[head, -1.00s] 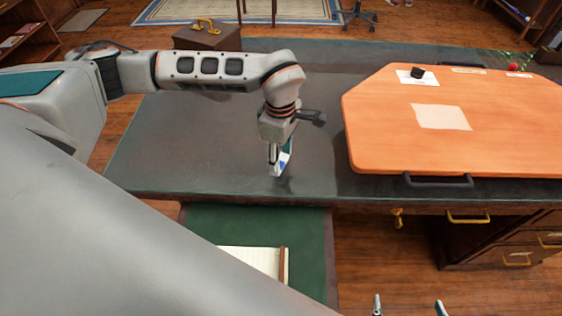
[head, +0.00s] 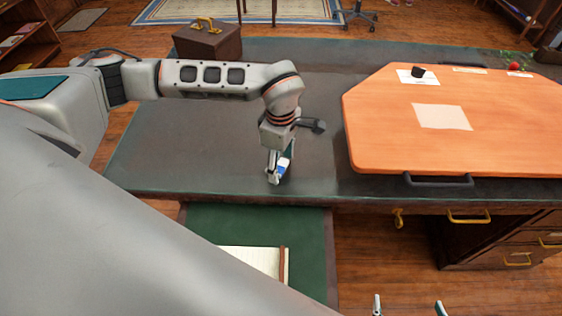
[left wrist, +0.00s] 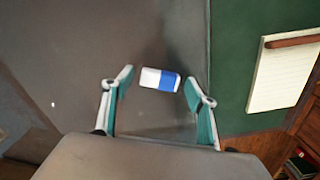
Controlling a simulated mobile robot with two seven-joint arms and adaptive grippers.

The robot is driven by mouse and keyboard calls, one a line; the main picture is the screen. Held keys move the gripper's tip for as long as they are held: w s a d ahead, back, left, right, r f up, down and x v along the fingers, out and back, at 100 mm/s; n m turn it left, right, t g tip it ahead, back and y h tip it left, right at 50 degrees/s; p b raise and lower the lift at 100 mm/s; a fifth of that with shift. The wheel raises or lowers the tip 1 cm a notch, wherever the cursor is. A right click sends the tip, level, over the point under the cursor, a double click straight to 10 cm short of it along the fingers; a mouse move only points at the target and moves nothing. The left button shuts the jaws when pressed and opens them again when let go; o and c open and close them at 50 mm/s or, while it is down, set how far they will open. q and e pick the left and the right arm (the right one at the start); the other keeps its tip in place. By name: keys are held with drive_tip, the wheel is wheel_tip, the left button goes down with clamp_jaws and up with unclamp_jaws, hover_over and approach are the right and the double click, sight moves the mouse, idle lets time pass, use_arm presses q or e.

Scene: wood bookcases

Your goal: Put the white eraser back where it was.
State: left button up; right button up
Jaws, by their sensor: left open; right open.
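The white eraser (left wrist: 151,77) has a blue sleeve at one end. In the left wrist view it lies between the two fingertips of my left gripper (left wrist: 158,80), with a gap on each side. In the head view the eraser (head: 284,164) shows at the fingers of my left gripper (head: 279,172), low over the dark desk top near its front edge. That gripper is open. Whether the eraser rests on the desk is hard to tell. My right gripper (head: 409,307) is open and empty at the bottom edge of the head view.
An orange board (head: 390,125) with a dark handle (head: 438,180) lies right of the gripper, bearing a paper sheet (head: 443,116) and a black object (head: 418,72). A notebook (head: 252,260) lies on a green surface below the desk edge. A brown case (head: 208,42) stands behind. The desk's left part is clear.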

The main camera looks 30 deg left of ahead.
sight(281, 166)
use_arm(q)
wheel_tip(281, 166, up, 12)
idle(0.5)
drive_tip(key=shift+r+p, duration=0.1)
drive_tip(key=shift+p, duration=0.2)
